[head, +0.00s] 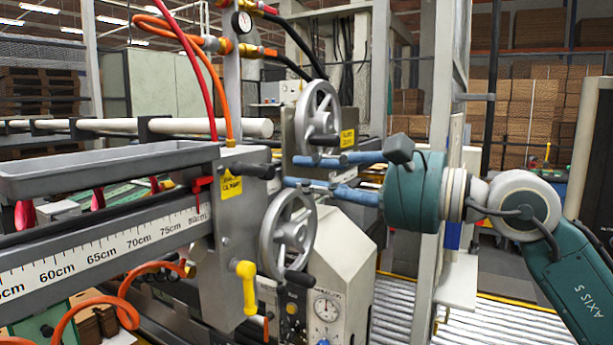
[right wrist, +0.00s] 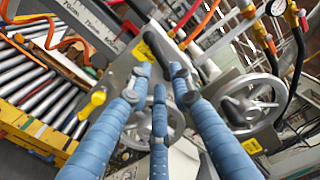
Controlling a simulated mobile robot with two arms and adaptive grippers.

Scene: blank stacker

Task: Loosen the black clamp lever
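The black clamp lever (head: 253,170) is a short dark handle that sticks out to the right from the grey clamp block, beside a yellow label. In the right wrist view the lever (right wrist: 156,46) lies just beyond the fingertips, near the yellow label. My right gripper (head: 287,171) comes in from the right with its blue fingers spread apart, one above and one below the lever's end. In the right wrist view the gripper's three fingers (right wrist: 158,82) are apart with nothing held between them. Contact with the lever cannot be told. My left gripper is not in view.
A spoked handwheel (head: 318,118) stands above and behind the fingers, and another handwheel (head: 287,236) is just below them. A yellow lever (head: 247,287) hangs lower on the block. The ruler rail (head: 110,250) and grey tray (head: 110,168) run left. Hoses (head: 205,85) hang above.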

